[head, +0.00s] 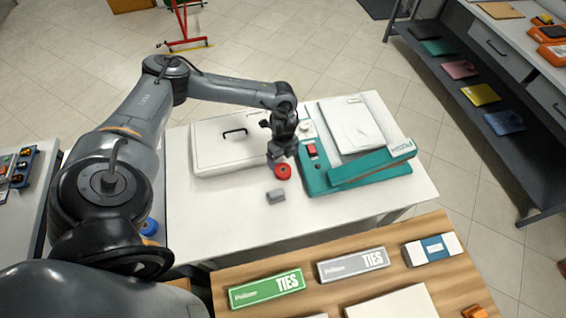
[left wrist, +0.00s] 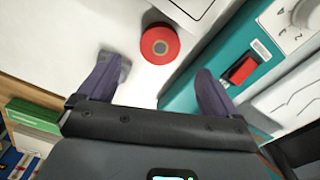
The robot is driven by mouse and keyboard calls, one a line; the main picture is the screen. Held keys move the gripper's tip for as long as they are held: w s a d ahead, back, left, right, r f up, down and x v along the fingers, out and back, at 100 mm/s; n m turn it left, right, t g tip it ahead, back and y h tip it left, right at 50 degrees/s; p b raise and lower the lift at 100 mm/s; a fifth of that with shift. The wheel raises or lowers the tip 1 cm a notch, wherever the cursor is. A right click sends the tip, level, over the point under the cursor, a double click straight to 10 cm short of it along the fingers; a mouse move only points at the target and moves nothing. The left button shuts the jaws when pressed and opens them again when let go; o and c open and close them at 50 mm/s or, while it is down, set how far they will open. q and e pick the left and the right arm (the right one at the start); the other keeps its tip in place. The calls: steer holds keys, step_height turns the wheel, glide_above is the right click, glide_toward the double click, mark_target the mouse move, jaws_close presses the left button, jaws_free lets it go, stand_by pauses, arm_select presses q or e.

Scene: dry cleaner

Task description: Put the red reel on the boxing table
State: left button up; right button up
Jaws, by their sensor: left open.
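The red reel (head: 282,171) lies flat on the white table (head: 370,205), left of a teal machine. It also shows in the left wrist view (left wrist: 160,44), with a dark hub in its middle. My left gripper (head: 279,158) is over the white table, close to the reel. In the left wrist view its fingers (left wrist: 160,80) are apart and empty, and the reel lies ahead between their lines. A wooden table (head: 405,254) with tie boxes on it, perhaps the boxing table, stands at the front right. My right gripper is not in view.
The teal machine (head: 345,178) stands right of the reel. A small grey block (head: 276,196) lies in front of it, and a white lidded case (head: 225,141) behind left. A green box (head: 266,289), a grey box (head: 353,265) and a blue-white box (head: 432,249) occupy the wooden table.

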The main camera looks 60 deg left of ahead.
arm_select(q)
steer(key=w+d+r+t+h, duration=0.1)
steer(key=d+r+t+h, duration=0.15)
steer(key=d, duration=1.55)
steer(key=w+d+r+t+h, duration=0.15)
steer(key=d+t, duration=0.25)
steer(key=d, duration=1.5)
steer(key=s+a+r+n+g+y, duration=0.3)
steer(key=s+a+n, duration=0.8)
steer(key=s+n, duration=0.3)
steer(key=shift+s+a+r+y, duration=0.2)
steer(key=shift+a+r+y, duration=0.2)
